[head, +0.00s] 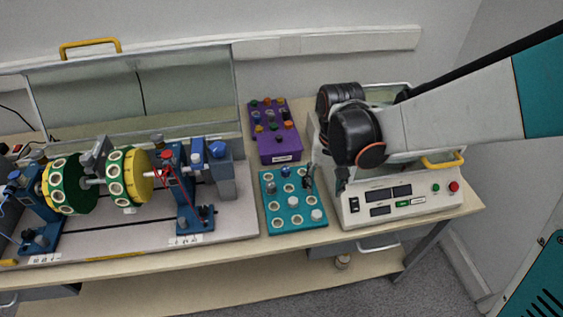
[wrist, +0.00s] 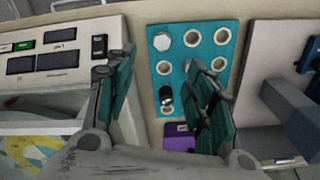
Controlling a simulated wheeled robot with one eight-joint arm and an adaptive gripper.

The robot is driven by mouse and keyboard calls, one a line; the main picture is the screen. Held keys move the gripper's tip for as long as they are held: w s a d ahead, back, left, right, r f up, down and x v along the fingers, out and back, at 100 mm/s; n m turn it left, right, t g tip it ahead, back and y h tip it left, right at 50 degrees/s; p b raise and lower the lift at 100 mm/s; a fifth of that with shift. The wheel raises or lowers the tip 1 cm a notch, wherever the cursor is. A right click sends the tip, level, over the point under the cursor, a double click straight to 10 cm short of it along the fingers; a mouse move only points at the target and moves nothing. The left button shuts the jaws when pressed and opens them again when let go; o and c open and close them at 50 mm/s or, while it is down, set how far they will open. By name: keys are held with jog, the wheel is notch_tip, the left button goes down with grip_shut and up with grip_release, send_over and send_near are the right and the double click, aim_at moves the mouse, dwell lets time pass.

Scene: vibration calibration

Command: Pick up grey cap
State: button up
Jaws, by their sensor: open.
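A teal tray (head: 264,208) with rows of round holes holds several caps. A pale grey-white cap (head: 316,214) sits at its front right; it also shows as a hexagonal top in the wrist view (wrist: 161,41). Another pale cap (head: 293,201) stands in the middle, and a blue-grey one (head: 285,171) near the back. I cannot tell for sure which is the grey cap. A dark cap (wrist: 166,95) stands in the tray too. My gripper (wrist: 155,72) is open and empty above the tray's right side; one finger hides part of the tray's middle.
A purple box (head: 281,150) with coloured knobs stands behind the tray. A white instrument (head: 395,205) with buttons is close on the right. A rig with yellow-green discs (head: 125,175) and a blue-grey block (head: 221,175) stands on the left.

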jog(key=b, duration=0.3)
send_over(317, 213)
jog(key=f, duration=0.9)
jog(key=shift+s, duration=0.3)
jog(key=shift+w+f+b, duration=0.15)
jog(key=shift+f+b, duration=0.5)
jog(key=shift+f, duration=0.7)
jog(key=shift+w+f+b, duration=0.1)
jog(key=shift+f+b, duration=0.55)
jog(key=shift+f, duration=0.65)
jog(key=shift+c, duration=0.5)
jog(key=c, duration=0.6)
